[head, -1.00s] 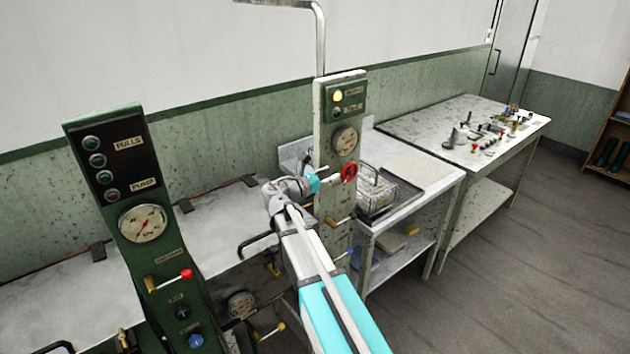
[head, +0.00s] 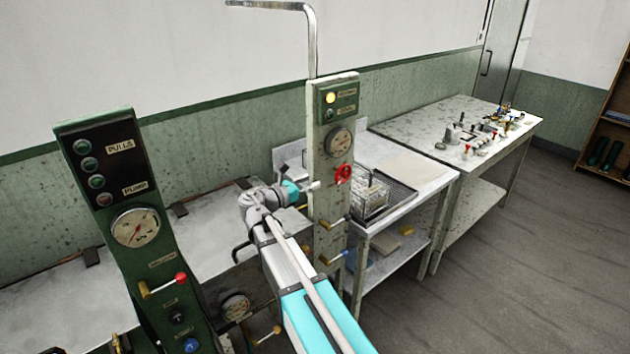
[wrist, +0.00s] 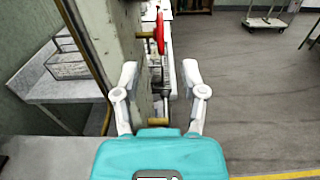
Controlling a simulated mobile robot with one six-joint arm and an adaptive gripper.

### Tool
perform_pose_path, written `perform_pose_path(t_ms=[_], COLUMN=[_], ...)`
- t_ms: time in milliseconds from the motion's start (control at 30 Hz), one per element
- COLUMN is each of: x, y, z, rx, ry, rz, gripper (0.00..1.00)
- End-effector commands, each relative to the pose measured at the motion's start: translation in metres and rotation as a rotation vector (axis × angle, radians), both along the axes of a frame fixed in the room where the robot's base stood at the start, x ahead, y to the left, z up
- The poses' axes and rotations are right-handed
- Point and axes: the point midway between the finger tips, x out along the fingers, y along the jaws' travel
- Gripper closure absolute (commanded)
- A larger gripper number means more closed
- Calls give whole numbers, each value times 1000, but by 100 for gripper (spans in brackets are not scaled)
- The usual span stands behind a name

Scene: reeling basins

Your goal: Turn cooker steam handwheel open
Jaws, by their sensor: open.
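The red handwheel (head: 343,174) sits on the right side of the pale upright panel (head: 326,215), below a round gauge (head: 340,141). In the wrist view the handwheel (wrist: 160,33) shows edge-on, ahead of the fingers and apart from them. My gripper (head: 314,186) is just left of the handwheel in the head view, with a gap between them. In the wrist view my gripper (wrist: 160,70) has its two pale fingers spread wide, with nothing held. The wheel's turned position cannot be told.
Brass levers (head: 331,223) project from the panel below the wheel. A green control post (head: 135,230) stands left of my arm. A wire basket (head: 372,198) sits on the bench behind the panel.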

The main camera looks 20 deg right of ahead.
Motion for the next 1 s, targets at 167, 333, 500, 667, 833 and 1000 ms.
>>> perform_pose_path(t_ms=[167, 333, 500, 667, 833, 1000], x=[0, 0, 0, 2, 6, 13], y=[0, 0, -1, -4, -15, -33], z=[-9, -8, -8, -8, -8, -8], rx=[0, 0, 0, 0, 0, 0], ry=[0, 0, 0, 0, 0, 0], rz=[0, 0, 0, 0, -1, -2], gripper=[46, 46, 46, 46, 46, 46])
